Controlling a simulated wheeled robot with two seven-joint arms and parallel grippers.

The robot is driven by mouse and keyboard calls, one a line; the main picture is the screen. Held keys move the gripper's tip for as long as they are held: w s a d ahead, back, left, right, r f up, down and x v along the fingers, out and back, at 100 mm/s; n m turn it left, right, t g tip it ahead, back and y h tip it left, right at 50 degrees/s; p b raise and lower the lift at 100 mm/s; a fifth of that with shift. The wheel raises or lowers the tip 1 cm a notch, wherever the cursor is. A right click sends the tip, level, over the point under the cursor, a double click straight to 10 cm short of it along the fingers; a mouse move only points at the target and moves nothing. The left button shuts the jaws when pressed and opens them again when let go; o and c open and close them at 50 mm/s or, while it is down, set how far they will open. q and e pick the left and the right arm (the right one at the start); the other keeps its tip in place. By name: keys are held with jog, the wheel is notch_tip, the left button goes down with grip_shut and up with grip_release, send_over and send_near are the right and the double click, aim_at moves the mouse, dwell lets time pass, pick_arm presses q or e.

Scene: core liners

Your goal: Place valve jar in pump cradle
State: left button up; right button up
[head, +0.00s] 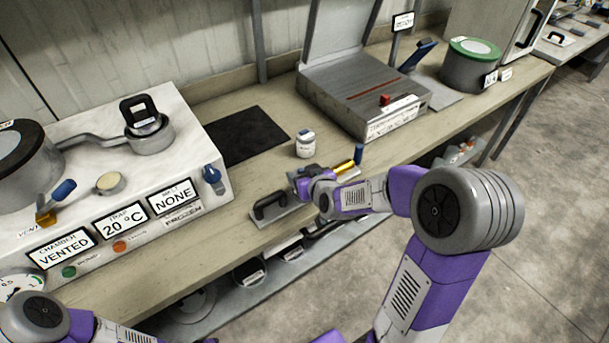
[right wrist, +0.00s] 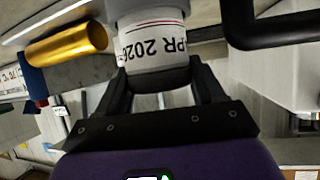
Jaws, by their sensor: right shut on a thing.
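My right gripper (head: 303,180) is low at the bench's front edge. In the head view the held jar is mostly hidden by the gripper. Another small white jar (head: 305,144) with a dark-topped lid stands on the bench just behind the gripper. I cannot tell for certain which fixture is the pump cradle. My left arm shows only at the lower left; its gripper is out of view.
A gold cylinder (head: 343,167) and a blue knob (head: 358,153) are right of the gripper, a black-handled plate (head: 270,205) left of it. A black mat (head: 245,135), grey open-lidded box (head: 360,95) and white vented console (head: 110,200) stand around.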

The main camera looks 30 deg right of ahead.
jog(key=shift+f, duration=0.15)
jog(key=o, duration=1.1)
jog(key=shift+s+r, duration=0.25)
jog(key=shift+r, duration=0.15)
jog(key=b+v, duration=0.2)
jog(key=v, duration=0.9)
jog(key=shift+s, duration=0.2)
jog(key=shift+a, duration=0.1)
